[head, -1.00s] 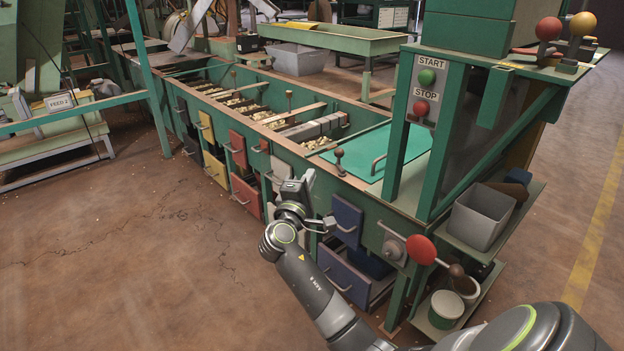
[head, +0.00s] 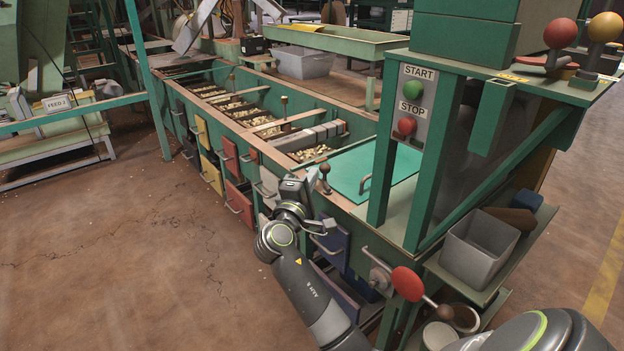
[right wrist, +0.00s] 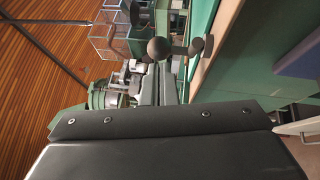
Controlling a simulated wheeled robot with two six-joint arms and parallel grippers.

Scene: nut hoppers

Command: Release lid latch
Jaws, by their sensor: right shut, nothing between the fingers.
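The teal lid (head: 385,172) lies flat and closed over the near end of the long green hopper bench, with a bar handle on it. The lid latch (head: 325,176), a short lever with a dark ball knob, stands on the bench rim at the lid's left corner. My right gripper (head: 311,174) is shut and empty, its tips just left of the latch. In the right wrist view the latch's ball knob (right wrist: 158,48) shows just beyond the fingertips (right wrist: 160,72); I cannot tell whether they touch. My left gripper is out of view.
Coloured drawers with handles, such as a red one (head: 238,198), line the bench front below my arm. The floor at left is clear.

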